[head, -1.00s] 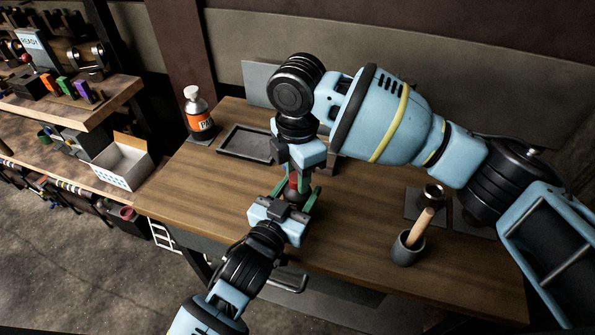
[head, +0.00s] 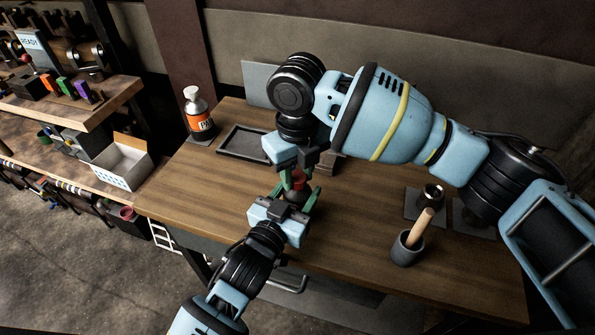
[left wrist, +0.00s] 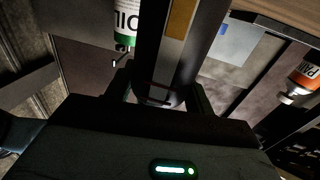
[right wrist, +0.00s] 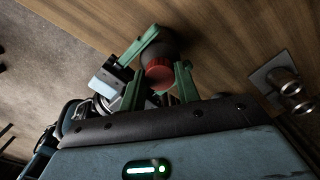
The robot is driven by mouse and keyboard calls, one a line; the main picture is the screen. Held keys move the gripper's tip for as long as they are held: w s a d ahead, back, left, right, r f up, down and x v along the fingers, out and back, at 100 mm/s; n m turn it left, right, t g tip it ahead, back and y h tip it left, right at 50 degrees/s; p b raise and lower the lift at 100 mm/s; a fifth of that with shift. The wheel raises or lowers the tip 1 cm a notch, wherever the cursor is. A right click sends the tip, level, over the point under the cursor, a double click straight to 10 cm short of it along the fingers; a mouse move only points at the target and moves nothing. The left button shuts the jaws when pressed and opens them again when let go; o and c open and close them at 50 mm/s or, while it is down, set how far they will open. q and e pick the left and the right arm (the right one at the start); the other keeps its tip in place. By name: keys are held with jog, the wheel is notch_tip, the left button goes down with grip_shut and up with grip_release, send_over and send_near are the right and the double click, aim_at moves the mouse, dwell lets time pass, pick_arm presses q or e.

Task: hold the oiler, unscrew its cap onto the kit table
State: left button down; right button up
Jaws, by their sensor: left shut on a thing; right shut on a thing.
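The oiler is a small dark body with a red cap (head: 298,182), upright above the front middle of the wooden kit table (head: 230,195); the cap also shows in the right wrist view (right wrist: 158,76). My left gripper (head: 296,200) is shut around the oiler's dark body (right wrist: 168,48) from the front. My right gripper (head: 296,172) comes down from above, its green fingers (right wrist: 160,88) shut on either side of the red cap. The cap sits at the top of the body, and I cannot tell how loose it is.
An orange bottle (head: 198,115) with a white top and a dark shallow tray (head: 243,143) stand at the back left. A grey cup (head: 408,246) with a wooden handle and a small metal cup (head: 433,192) stand right. The table left of my grippers is clear.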

jog(key=n, duration=0.4)
jog(key=shift+c, duration=0.2)
jog(key=o, duration=1.1)
jog(key=shift+r, duration=2.3)
jog(key=shift+c, duration=0.2)
